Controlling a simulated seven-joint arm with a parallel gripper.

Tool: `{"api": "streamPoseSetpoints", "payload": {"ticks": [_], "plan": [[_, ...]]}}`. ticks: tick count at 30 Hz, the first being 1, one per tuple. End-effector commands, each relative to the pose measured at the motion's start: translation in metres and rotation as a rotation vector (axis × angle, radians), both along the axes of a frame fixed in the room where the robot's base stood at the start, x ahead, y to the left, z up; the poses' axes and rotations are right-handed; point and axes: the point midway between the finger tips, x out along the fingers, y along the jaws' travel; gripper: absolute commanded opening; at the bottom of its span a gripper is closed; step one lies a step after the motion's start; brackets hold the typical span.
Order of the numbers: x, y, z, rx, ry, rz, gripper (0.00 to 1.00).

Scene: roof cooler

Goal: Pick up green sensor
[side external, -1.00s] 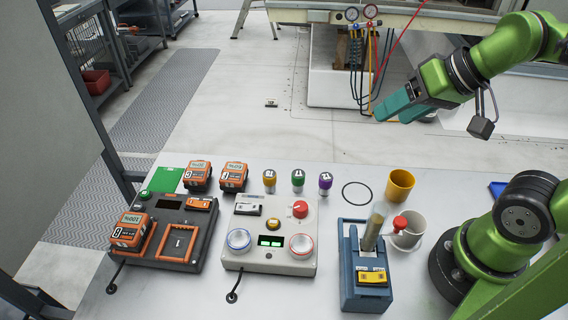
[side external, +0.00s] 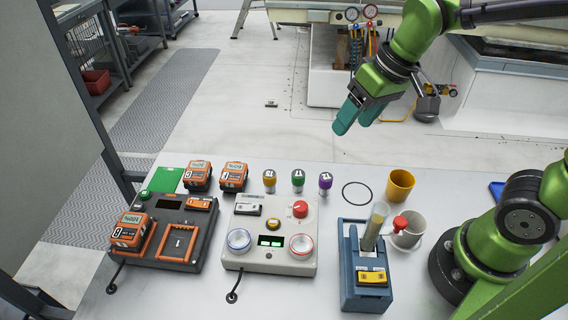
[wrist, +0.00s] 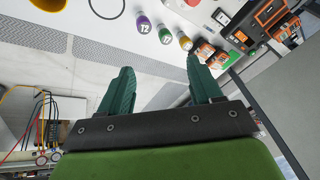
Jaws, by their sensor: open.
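The green sensor (side external: 298,180) is a small upright cylinder with a green body and a pale, numbered top. It stands on the table between the yellow sensor (side external: 269,181) and the purple sensor (side external: 325,184). In the wrist view, the green sensor (wrist: 165,33) is near the top, just above and between the fingers. My gripper (side external: 352,122) has teal fingers and is above and behind the sensor row, to the right, clear of the table. In the wrist view, my gripper (wrist: 160,80) is open, with nothing between its fingers.
A black ring (side external: 357,193), a yellow cup (side external: 400,185) and a blue holder (side external: 366,296) are to the right. The table's back edge is clear behind the sensors.

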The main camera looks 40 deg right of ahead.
Motion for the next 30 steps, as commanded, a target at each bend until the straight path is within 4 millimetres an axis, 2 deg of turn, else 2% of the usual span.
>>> {"api": "streamPoseSetpoints", "payload": {"ticks": [1, 6, 9, 12, 16, 20, 30], "plan": [[0.015, 0.009, -0.008, -0.037, 0.047, 0.081, 0.64], [0.055, 0.034, -0.033, -0.158, 0.164, 0.365, 0.64], [0.074, 0.045, -0.045, -0.216, 0.211, 0.523, 0.64], [0.09, 0.05, -0.048, -0.263, 0.235, 0.66, 0.64], [0.094, 0.048, -0.037, -0.29, 0.227, 0.758, 0.64], [0.091, 0.047, -0.047, -0.29, 0.236, 0.789, 0.64], [0.091, 0.047, -0.119, -0.289, 0.238, 0.788, 0.64]]}}
